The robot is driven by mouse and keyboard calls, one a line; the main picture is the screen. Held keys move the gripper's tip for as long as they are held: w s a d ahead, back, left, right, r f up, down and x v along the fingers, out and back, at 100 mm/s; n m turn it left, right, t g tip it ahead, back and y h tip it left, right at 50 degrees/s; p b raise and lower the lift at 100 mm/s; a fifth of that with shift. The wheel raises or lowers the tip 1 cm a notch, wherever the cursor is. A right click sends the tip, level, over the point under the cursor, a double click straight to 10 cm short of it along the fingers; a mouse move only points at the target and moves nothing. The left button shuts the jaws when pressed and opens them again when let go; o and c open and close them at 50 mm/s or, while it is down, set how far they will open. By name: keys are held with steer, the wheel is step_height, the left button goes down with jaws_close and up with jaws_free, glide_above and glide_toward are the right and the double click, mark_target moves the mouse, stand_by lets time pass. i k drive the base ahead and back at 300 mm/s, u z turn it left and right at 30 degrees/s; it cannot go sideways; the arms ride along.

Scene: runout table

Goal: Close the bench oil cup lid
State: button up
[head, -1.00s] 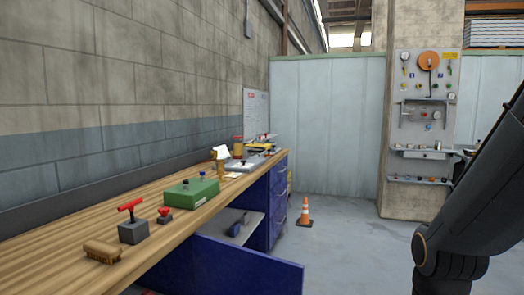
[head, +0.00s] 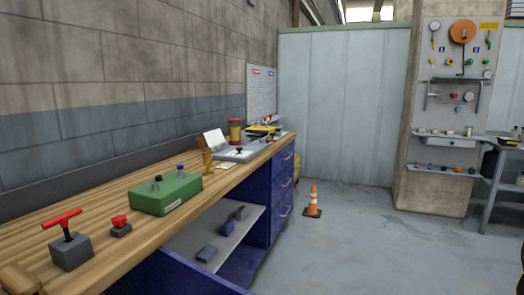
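A small brass-coloured upright piece (head: 207,157), which looks like the oil cup, stands on the wooden bench (head: 110,196) near its front edge, just behind a green box. A pale, tilted panel (head: 215,139) shows right beside its top; I cannot tell whether this is its lid or a separate thing behind it. The cup is small in the head view and its lid state is unclear. My gripper is not in view.
The green box (head: 166,193), a red T-handled block (head: 70,245) and a red-knobbed block (head: 121,227) stand on the bench. A blue door (head: 190,275) juts out below. An orange cone (head: 313,202) stands on the floor. The floor (head: 350,245) to the right is open.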

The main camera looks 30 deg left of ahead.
mark_target(201, 142)
steer(key=z, duration=0.05)
steer(key=i, duration=1.75)
steer(key=u, duration=0.75)
steer(key=i, duration=1.25)
steer(key=u, duration=0.9)
